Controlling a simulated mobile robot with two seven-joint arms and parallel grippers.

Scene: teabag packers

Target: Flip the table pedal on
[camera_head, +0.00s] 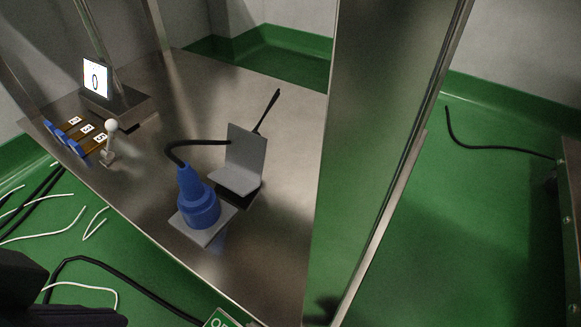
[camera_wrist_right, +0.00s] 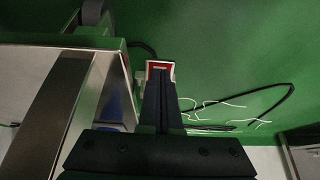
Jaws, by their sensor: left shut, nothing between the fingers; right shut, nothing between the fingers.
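I cannot tell for sure which thing is the table pedal. In the right wrist view, a small red and white piece (camera_wrist_right: 160,66) sits right at the tip of my right gripper (camera_wrist_right: 161,84), whose dark fingers are shut with nothing between them. The fingers partly cover this piece, and I cannot tell whether they touch it. My left gripper (camera_head: 24,279) shows only as a dark shape at the lower left, shut and empty.
The steel table (camera_head: 270,240) carries a blue device (camera_head: 199,205) with a black cable, a bent grey plate (camera_head: 240,160), a display reading 0 (camera_head: 96,78) and blue-tipped levers (camera_head: 75,142). A tall steel panel (camera_head: 375,130) rises at right. Loose cables (camera_head: 115,269) lie on the green floor.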

